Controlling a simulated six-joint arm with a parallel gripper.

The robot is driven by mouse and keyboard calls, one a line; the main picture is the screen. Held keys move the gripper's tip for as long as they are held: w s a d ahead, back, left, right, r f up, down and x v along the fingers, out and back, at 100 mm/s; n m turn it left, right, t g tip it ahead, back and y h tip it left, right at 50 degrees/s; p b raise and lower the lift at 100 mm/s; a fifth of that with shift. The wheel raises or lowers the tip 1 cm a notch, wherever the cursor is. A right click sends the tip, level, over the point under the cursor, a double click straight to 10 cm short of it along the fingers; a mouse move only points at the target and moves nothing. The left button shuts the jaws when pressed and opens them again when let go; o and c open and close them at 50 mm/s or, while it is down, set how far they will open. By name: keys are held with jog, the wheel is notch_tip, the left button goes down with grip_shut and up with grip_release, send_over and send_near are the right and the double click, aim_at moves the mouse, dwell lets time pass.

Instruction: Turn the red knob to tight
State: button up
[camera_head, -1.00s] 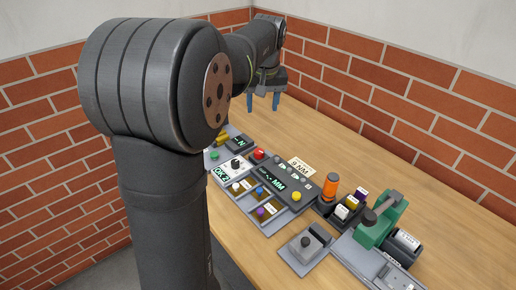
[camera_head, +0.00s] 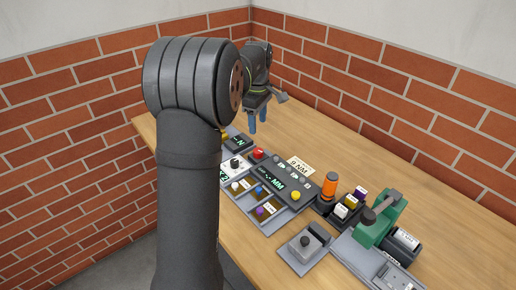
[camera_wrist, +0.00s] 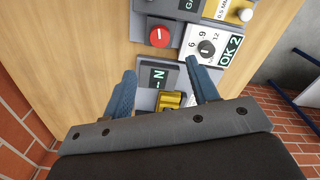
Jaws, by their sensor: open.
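The red knob (camera_head: 258,153) is a round red disc on a grey block at the far-left end of the row of devices. In the wrist view the red knob (camera_wrist: 160,36) shows a short white upright mark. No "tight" label can be read beside it. My gripper (camera_head: 257,125) is open and empty, pointing down above the far-left end of the row. In the wrist view its two blue fingers (camera_wrist: 161,68) stand apart. The knob lies beyond the fingertips and is not between them or touched.
A white dial with a black knob (camera_wrist: 206,48) and an "OK 2" plate sits beside the red knob. A dark "N" display (camera_wrist: 158,76) and a yellow part (camera_wrist: 168,101) lie beneath the fingers. An orange cylinder (camera_head: 328,187) and green clamp (camera_head: 381,218) stand to the right. The wood behind is clear.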

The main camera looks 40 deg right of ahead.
aim_at(258, 150)
notch_tip(258, 150, down, 12)
jog(key=shift+r, duration=0.15)
jog(key=shift+c, duration=0.4)
jog(key=c, duration=0.9)
